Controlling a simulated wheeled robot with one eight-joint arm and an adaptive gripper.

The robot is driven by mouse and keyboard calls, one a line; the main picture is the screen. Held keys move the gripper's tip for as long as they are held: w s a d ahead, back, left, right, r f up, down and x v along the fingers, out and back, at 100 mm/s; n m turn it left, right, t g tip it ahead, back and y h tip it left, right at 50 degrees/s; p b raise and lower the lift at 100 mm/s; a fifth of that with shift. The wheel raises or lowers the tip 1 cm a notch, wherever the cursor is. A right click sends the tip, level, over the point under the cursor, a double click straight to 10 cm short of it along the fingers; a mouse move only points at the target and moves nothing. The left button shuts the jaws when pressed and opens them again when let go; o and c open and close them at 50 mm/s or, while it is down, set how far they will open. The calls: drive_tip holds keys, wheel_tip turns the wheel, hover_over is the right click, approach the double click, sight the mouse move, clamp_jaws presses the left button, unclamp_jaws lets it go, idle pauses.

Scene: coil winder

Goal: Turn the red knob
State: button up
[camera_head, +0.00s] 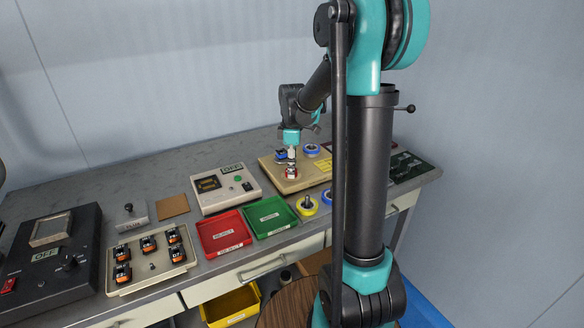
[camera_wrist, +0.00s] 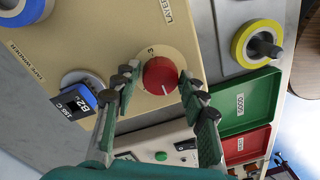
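The red knob (camera_wrist: 160,76) sits on a pale round dial on the tan tape winder panel, with a "3" mark beside it and a light pointer line on its face. In the head view the red knob (camera_head: 291,173) is at the panel's front, directly under my gripper (camera_head: 291,156). In the wrist view my gripper (camera_wrist: 159,80) has one fingertip on each side of the knob. The fingers are spread, with what look like narrow gaps to the knob; contact is not clear.
A yellow ring (camera_wrist: 257,44) on a spindle, a green tray (camera_wrist: 248,100) and a red tray (camera_wrist: 247,145) lie to the right. A box with a green button (camera_wrist: 161,156) is near the fingers.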

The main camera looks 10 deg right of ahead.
drive_tip(key=shift+o, duration=1)
drive_tip(key=shift+r, duration=0.1)
wheel_tip(320, 180, up, 12)
drive_tip(key=shift+w, duration=0.35)
drive_tip(key=shift+s, duration=0.15)
